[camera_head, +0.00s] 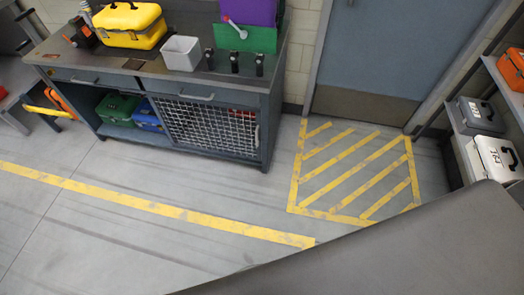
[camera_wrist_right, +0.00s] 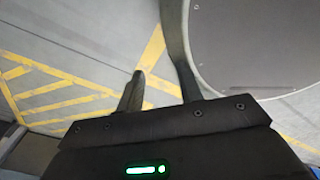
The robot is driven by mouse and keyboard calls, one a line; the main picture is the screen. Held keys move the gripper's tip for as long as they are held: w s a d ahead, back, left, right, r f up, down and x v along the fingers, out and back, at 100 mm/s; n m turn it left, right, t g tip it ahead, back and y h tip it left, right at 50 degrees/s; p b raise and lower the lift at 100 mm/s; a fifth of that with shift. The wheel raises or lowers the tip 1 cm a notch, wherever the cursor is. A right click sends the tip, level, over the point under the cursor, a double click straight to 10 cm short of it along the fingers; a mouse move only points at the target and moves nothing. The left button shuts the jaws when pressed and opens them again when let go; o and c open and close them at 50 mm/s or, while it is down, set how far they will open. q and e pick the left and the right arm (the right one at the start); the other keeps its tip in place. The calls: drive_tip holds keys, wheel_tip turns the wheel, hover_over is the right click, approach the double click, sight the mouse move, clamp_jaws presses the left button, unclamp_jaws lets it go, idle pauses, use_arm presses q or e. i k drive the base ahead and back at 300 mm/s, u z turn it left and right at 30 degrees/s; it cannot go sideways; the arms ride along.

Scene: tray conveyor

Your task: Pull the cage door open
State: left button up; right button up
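The cage door (camera_head: 205,127) is a grey wire-mesh panel in the lower right part of the workbench, in the head view. It looks closed, flush with the bench front. Its small upright handle (camera_head: 256,137) is on the door's right edge. Something red shows dimly behind the mesh. My right gripper (camera_wrist_right: 160,78) shows in the right wrist view, with a gap between its fingers and nothing held. It is over the floor; the cage door is not in that view. My left gripper is in neither view.
The workbench (camera_head: 62,45) carries a yellow case (camera_head: 130,25), a white bin (camera_head: 181,53) and several black items. Green and blue cases (camera_head: 146,117) sit on its open lower shelf. Yellow-striped floor (camera_head: 355,170) lies before the blue door (camera_head: 385,50). Floor before the bench is clear.

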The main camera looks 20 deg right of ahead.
sight(151, 97)
drive_tip(key=z, duration=0.65)
drive_tip(key=i, duration=1.05)
drive_tip(key=z, duration=0.25)
